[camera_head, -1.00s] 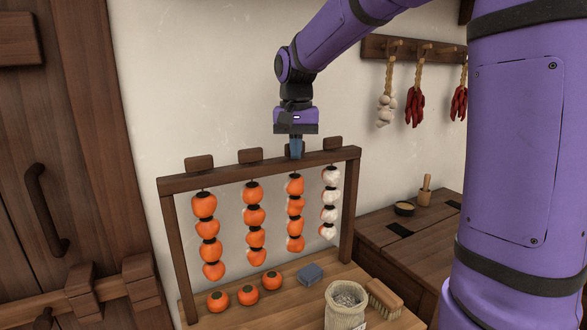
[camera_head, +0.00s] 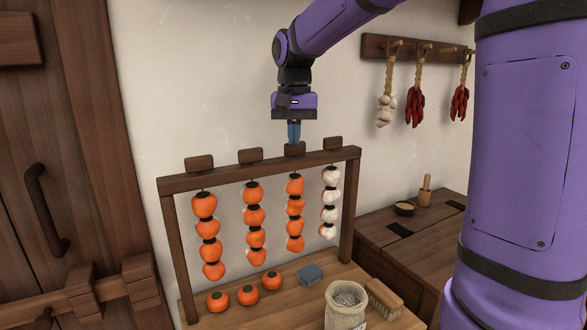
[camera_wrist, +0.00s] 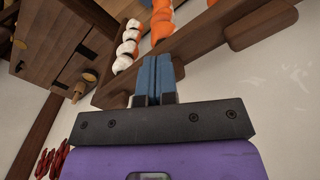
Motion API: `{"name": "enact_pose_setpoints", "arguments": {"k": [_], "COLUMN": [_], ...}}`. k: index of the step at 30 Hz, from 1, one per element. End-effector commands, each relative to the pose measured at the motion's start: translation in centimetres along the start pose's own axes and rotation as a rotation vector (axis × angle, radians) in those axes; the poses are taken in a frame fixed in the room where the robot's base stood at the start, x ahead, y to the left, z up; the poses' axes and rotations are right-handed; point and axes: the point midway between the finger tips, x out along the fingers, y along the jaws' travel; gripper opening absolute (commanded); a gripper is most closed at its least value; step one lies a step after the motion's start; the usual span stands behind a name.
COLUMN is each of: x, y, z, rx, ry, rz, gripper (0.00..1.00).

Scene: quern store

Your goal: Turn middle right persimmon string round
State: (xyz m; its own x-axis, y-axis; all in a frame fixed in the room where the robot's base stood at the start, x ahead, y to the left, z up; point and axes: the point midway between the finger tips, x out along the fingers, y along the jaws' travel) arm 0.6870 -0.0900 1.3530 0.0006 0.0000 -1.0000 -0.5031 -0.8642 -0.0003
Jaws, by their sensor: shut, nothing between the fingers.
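The middle right persimmon string (camera_head: 295,214) is the third from the left on a wooden frame (camera_head: 183,184). It hangs straight and shows its orange side in the head view. A wooden tab (camera_head: 295,149) stands on the top bar above it. My gripper (camera_head: 294,143) points down, its blue fingers together and empty, with the tips just above or at the top of this tab; exact contact cannot be told. In the wrist view the blue fingers (camera_wrist: 157,75) are side by side, close to the bar (camera_wrist: 190,40).
Two orange strings (camera_head: 206,228) (camera_head: 254,220) hang to the left, and a mostly white string (camera_head: 329,205) to the right. Air above the bar is clear.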

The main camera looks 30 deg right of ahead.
Motion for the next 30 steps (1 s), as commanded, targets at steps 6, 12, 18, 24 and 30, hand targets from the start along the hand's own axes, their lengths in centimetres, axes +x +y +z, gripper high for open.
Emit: {"name": "enact_pose_setpoints", "arguments": {"k": [6, 12, 18, 24, 30], "x": [-0.9, -1.8, -2.5, -2.9, -2.9], "y": [0.0, 0.0, 0.0, 0.0, 0.0], "z": [0.1, 0.2, 0.3, 0.3, 0.3], "rx": [0.0, 0.0, 0.0, 0.0, 0.0], "ry": [0.001, 0.0, 0.0, -0.001, -0.001], "rz": [0.0, 0.0, 0.0, 0.0, 0.0], "gripper": [0.0, 0.0, 0.0, 0.0, 0.0]}}
